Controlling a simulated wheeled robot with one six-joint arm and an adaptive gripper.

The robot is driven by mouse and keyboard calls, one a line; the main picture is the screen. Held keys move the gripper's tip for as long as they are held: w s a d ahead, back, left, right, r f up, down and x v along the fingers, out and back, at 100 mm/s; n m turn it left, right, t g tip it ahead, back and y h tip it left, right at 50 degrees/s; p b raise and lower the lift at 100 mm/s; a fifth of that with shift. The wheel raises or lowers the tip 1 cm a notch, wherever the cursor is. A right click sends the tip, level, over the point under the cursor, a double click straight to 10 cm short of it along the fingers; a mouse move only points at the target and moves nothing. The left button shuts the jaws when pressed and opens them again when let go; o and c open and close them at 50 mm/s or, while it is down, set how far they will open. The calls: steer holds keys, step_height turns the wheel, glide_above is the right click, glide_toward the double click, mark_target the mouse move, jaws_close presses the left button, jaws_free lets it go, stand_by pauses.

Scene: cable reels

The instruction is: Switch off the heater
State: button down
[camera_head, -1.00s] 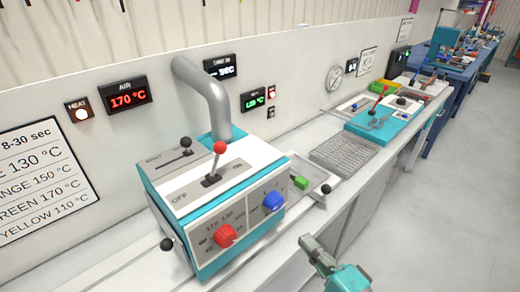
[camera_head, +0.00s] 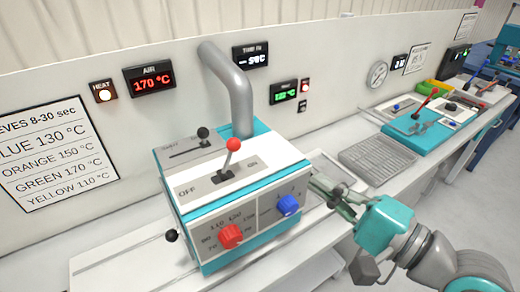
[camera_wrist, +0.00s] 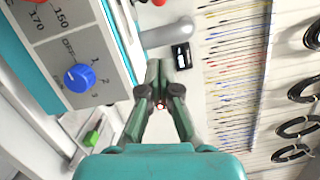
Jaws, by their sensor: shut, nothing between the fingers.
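The heater (camera_head: 215,205) is a white and teal box on the bench, left of my gripper. On its top a lever with a red ball (camera_head: 233,145) stands between the marks OFF and ON and leans toward ON. A red knob (camera_head: 231,236) and a blue knob (camera_head: 288,205) are on its front; the blue knob also shows in the wrist view (camera_wrist: 79,78). My gripper (camera_head: 322,184) is just right of the heater's front right corner. In the wrist view its fingers (camera_wrist: 159,70) are together and empty. The red-ball lever is not clearly seen there.
A grey bent pipe (camera_head: 238,90) rises behind the heater. A second lever with a black ball (camera_head: 203,133) is behind the red-ball one. A lit HEAT lamp (camera_head: 104,92) and a display reading 170 °C (camera_head: 150,80) are on the wall. A grey grid (camera_head: 377,161) lies to the right.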

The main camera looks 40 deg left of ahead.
mark_target(229, 159)
steer(key=a, duration=0.3)
steer(key=w+a, duration=0.1)
steer(key=a, duration=0.5)
steer(key=shift+w+a+r, duration=0.2)
steer(key=shift+w+a, duration=0.15)
steer(key=shift+w, duration=0.05)
steer(key=shift+s+a+r, duration=0.15)
steer(key=shift+s+a, duration=0.2)
steer(key=shift+a, duration=0.15)
steer(key=shift+s+a+r, duration=0.1)
steer(key=shift+s+a, duration=0.2)
steer(key=shift+a, duration=0.2)
steer(key=shift+s+a+r, duration=0.1)
steer(key=shift+s+a, duration=0.3)
steer(key=shift+a, duration=0.3)
steer(key=shift+s+a+r, duration=0.1)
steer(key=shift+a, duration=0.05)
steer(key=shift+n, duration=0.3)
